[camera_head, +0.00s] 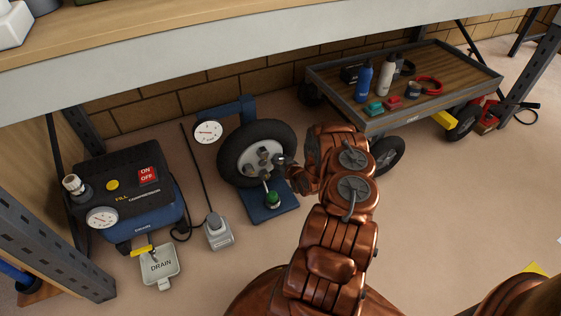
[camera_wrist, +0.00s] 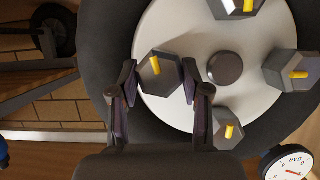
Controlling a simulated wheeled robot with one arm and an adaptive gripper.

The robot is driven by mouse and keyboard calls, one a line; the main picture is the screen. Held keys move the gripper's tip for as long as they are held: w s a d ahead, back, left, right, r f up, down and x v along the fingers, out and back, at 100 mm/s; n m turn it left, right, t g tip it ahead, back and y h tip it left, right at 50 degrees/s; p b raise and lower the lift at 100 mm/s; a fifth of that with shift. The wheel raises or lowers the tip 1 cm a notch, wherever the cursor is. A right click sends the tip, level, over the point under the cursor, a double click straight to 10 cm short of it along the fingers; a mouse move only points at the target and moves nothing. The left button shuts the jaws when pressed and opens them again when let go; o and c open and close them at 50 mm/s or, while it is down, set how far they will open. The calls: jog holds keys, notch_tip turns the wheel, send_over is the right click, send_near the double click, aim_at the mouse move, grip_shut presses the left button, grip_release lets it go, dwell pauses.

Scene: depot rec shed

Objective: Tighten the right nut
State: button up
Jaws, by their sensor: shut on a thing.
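A black-tyred wheel (camera_head: 233,153) with a pale disc stands upright on a blue stand. In the wrist view the pale disc (camera_wrist: 205,28) carries a dark round hub (camera_wrist: 225,68) and several dark hexagonal nuts with yellow marks. My gripper (camera_wrist: 158,82) has one finger on each side of the nut left of the hub there, the right nut (camera_wrist: 157,72) as the head view sees the wheel. The fingers are shut on it, and its yellow mark faces the camera. In the head view my gripper (camera_head: 283,161) reaches the wheel's right side and hides part of that nut.
A gauge (camera_head: 207,132) sits left of the wheel; a compressor (camera_head: 125,185) stands further left. A cart (camera_head: 455,87) with bottles and small items is at the right behind my arm. A shelf (camera_head: 200,63) crosses above.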

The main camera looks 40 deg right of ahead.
jog(key=shift+s, duration=0.1)
jog(key=m+y, duration=0.1)
jog(key=m, duration=0.2)
jog(key=shift+d+f+t+y, duration=0.1)
jog(key=shift+d+t+y, duration=0.1)
jog(key=shift+t+y, duration=0.2)
jog(key=m+b, duration=0.1)
jog(key=m+t+y+b, duration=0.1)
jog(key=m+y+b, duration=0.1)
jog(key=shift+d+f+m, duration=0.15)
jog(key=shift+f+m, duration=0.1)
jog(key=shift+m, duration=0.15)
jog(key=m+t+y+b, duration=0.1)
jog(key=m+t+b, duration=0.1)
jog(key=m+b, duration=0.1)
jog(key=shift+s+f+m+b, duration=0.15)
jog(key=shift+m+b, duration=0.25)
jog(key=shift+m, duration=0.2)
jog(key=m+t+b, duration=0.2)
jog(key=m+b, duration=0.1)
jog(key=m, duration=0.2)
jog(key=shift+m+t, duration=0.3)
jog(key=shift+m, duration=0.1)
jog(key=o, duration=1.1)
jog(key=shift+o, duration=0.2)
